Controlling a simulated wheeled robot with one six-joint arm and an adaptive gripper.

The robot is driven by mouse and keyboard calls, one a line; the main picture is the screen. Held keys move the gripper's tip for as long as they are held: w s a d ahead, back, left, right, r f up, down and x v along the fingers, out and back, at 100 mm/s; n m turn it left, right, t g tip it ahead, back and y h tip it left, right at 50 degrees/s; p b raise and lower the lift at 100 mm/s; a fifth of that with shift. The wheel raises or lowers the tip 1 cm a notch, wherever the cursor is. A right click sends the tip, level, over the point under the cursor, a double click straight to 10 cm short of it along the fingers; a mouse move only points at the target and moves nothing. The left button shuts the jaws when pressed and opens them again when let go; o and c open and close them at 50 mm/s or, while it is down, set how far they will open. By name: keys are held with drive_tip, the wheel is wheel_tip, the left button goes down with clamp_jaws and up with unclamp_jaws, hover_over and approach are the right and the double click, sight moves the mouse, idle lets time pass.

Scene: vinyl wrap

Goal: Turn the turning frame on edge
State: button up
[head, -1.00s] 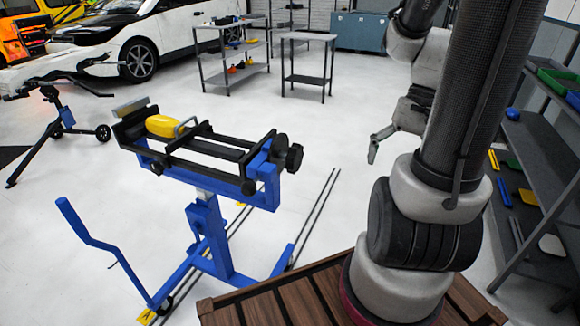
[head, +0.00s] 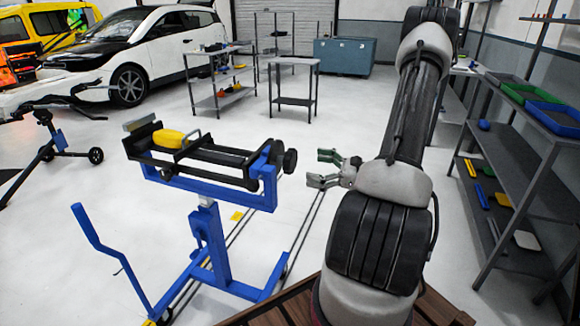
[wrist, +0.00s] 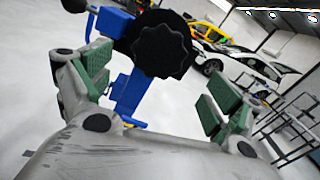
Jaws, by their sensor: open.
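The turning frame (head: 212,160) is a black frame with a yellow piece (head: 172,138) in it, on a blue stand (head: 212,240) left of centre in the head view. It lies roughly flat, tilted slightly. A black lobed knob (head: 289,161) sits at its right end. The knob also shows in the wrist view (wrist: 160,51), large and just beyond the fingers. My gripper (head: 322,169) is right of the knob, pointing left towards it. Its green-padded fingers also show in the wrist view (wrist: 152,92); they are open, apart from the knob, with nothing between them.
A grey shelf (head: 535,130) with trays stands at the right. A small table (head: 293,92) and a shelf cart (head: 222,88) stand behind, with a white car (head: 130,50) at the back left.

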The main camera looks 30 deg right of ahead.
sight(294, 163)
drive_tip(key=x, duration=0.7)
drive_tip(key=shift+a, duration=0.1)
drive_tip(key=c, duration=1.4)
drive_tip(key=shift+c, duration=0.2)
